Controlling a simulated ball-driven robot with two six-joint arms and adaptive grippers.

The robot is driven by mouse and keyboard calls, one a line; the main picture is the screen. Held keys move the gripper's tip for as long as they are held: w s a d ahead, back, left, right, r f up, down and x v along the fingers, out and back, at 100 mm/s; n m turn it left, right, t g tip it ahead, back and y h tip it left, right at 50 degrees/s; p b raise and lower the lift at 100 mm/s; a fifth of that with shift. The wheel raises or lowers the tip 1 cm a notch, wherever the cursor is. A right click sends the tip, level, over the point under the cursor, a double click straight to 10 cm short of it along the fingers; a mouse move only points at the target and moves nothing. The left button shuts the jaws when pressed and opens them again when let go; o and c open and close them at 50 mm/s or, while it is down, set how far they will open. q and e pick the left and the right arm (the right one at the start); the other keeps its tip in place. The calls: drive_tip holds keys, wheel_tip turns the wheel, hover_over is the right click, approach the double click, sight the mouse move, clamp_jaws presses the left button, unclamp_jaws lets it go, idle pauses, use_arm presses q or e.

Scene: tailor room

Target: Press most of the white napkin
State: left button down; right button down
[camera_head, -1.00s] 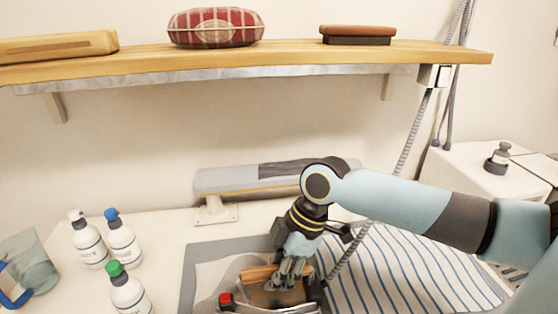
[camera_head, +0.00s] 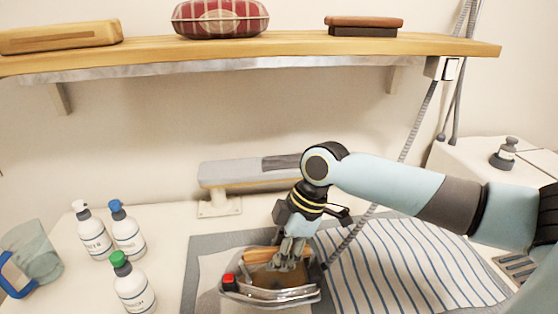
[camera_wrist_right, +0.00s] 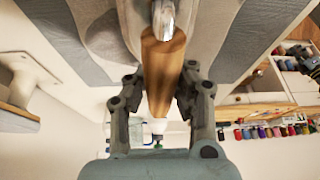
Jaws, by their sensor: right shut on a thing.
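My right gripper (camera_head: 288,256) is shut on the wooden handle of an iron (camera_head: 290,297) with a red button at its left end. The wrist view shows the brown handle (camera_wrist_right: 165,65) between the fingers of the right gripper (camera_wrist_right: 160,95). The iron is over a pale cloth, seemingly the white napkin (camera_head: 211,268), on a grey-edged mat (camera_head: 208,242). The iron and gripper hide part of this cloth. I cannot tell whether the iron's sole touches it. My left gripper is not in view.
A blue-striped cloth (camera_head: 400,270) lies on the right. Several bottles (camera_head: 128,232) and a clear jug (camera_head: 35,250) stand on the left. A small padded board (camera_head: 235,174) stands behind the mat. A wooden shelf (camera_head: 240,52) spans the wall above. A grey hose (camera_head: 403,150) runs to the iron.

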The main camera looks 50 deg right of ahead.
drive_tip(key=shift+w+d, duration=0.1)
drive_tip(key=shift+w, duration=0.1)
drive_tip(key=shift+w+d+b, duration=0.7)
drive_tip(key=shift+w+d, duration=0.7)
drive_tip(key=shift+w, duration=0.25)
drive_tip(key=shift+w+d+b, duration=1)
drive_tip(key=shift+w+d, duration=0.5)
drive_tip(key=shift+w, duration=0.3)
drive_tip(key=shift+r, duration=0.1)
drive_tip(key=shift+w, duration=0.1)
drive_tip(key=w+a, duration=0.4)
drive_tip(key=a, duration=0.1)
drive_tip(key=shift+b, duration=0.45)
drive_tip(key=shift+w, duration=0.1)
drive_tip(key=shift+a, duration=0.1)
